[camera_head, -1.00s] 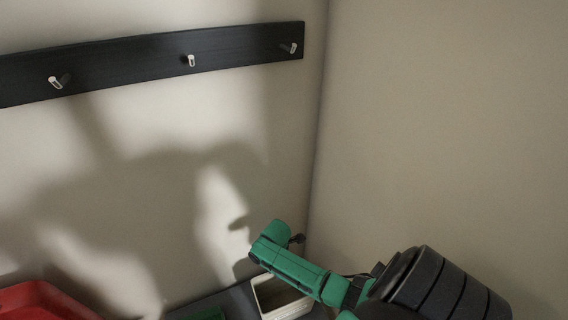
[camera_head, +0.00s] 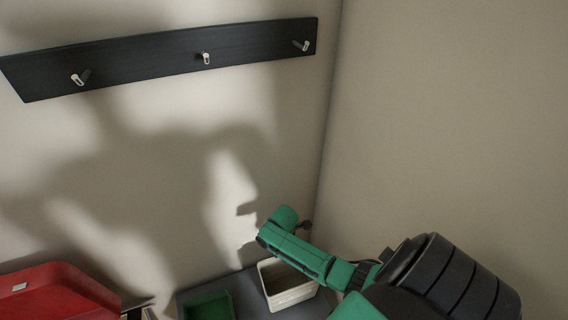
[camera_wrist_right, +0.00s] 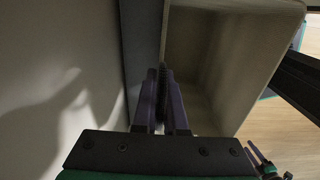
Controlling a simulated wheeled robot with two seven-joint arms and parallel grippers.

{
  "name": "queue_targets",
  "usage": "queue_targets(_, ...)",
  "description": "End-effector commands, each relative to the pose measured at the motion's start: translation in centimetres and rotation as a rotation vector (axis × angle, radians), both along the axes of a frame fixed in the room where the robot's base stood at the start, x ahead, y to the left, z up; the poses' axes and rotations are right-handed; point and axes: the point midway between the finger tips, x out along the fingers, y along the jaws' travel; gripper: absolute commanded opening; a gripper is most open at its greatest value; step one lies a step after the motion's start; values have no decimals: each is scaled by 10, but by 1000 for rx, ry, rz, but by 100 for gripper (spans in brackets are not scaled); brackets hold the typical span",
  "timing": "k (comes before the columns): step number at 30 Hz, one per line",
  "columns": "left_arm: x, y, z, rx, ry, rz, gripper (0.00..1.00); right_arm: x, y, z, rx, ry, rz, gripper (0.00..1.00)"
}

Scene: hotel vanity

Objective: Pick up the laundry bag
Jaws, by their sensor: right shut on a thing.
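A cream open-topped container (camera_head: 290,297), the only thing in view that could be the laundry bag, stands upright on a dark grey surface near the corner. It also shows in the right wrist view (camera_wrist_right: 215,70), where I look into its empty-looking inside. My right gripper (camera_wrist_right: 163,80) is at the container's side nearest the room wall. Its purple fingers are close together, with the line of the container's wall running down between them and a dark strip showing there. It is shut on that edge. In the head view my right arm hides part of the container. My left gripper is not in view.
A green tray (camera_head: 209,306) sits left of the container on the dark grey surface (camera_head: 246,291). A red bin (camera_head: 55,293) is at the lower left. A black hook rail (camera_head: 150,62) with empty hooks is on the wall above. The right wall (camera_head: 450,120) is bare.

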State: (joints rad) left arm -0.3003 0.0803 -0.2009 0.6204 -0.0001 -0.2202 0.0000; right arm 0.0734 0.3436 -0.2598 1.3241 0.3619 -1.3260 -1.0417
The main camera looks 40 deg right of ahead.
Motion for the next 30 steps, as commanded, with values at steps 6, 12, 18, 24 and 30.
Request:
queue_targets(6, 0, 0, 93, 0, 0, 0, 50, 1, 0, 88, -1, -2, 0, 0)
queue_targets(12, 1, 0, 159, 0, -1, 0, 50, 1, 0, 150, 0, -2, 1, 0)
queue_targets(18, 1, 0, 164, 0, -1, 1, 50, 1, 0, 172, 1, -4, 1, 0)
queue_targets(24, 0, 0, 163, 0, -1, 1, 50, 1, 0, 177, 0, -2, 0, 0)
queue_targets(30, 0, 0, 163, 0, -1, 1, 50, 1, 0, 177, 0, -2, 0, 0)
